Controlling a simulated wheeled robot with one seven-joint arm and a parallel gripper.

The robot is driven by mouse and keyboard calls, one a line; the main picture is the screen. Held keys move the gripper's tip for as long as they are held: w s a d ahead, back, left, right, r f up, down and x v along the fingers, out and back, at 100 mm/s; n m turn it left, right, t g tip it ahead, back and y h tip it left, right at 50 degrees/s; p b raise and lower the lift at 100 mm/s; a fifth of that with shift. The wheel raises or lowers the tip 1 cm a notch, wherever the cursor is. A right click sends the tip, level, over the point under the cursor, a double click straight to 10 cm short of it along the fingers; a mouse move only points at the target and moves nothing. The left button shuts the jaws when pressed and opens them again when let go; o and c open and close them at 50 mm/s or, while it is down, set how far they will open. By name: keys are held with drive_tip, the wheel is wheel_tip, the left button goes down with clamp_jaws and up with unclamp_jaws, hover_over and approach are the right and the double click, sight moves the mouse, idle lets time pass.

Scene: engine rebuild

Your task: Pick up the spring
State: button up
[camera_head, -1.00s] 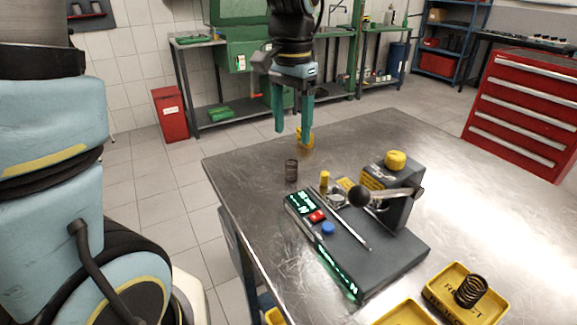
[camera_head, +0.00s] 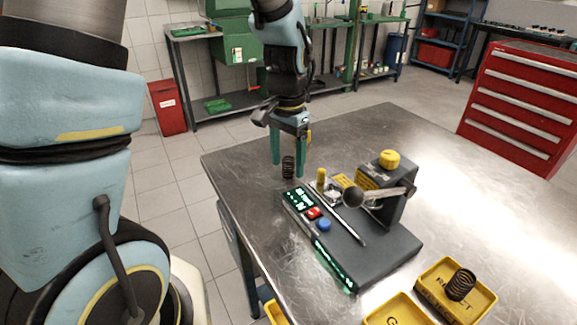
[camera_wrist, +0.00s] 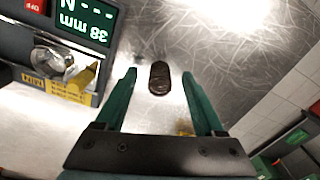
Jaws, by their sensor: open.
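A dark coil spring (camera_head: 288,167) stands upright on the metal table (camera_head: 240,185) near its far left edge. My gripper (camera_head: 289,170) is open above the table, with one green finger on each side of the spring in the head view. In the wrist view the spring (camera_wrist: 159,78) shows from above, between and slightly beyond the tips of the two green fingers (camera_wrist: 158,80). Gaps show between the spring and both fingers. A second dark spring (camera_head: 461,285) rests in a yellow tray (camera_head: 432,298) at the front right.
A dark spring tester (camera_head: 375,245) with a lever and lit display stands just right of the spring; in the wrist view its display (camera_wrist: 88,20) is at upper left. Another yellow tray (camera_head: 392,312) is at the front. The table's right side is clear.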

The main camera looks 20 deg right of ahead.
drive_tip(key=shift+c, duration=0.4)
clamp_jaws()
drive_tip(key=shift+r, duration=0.1)
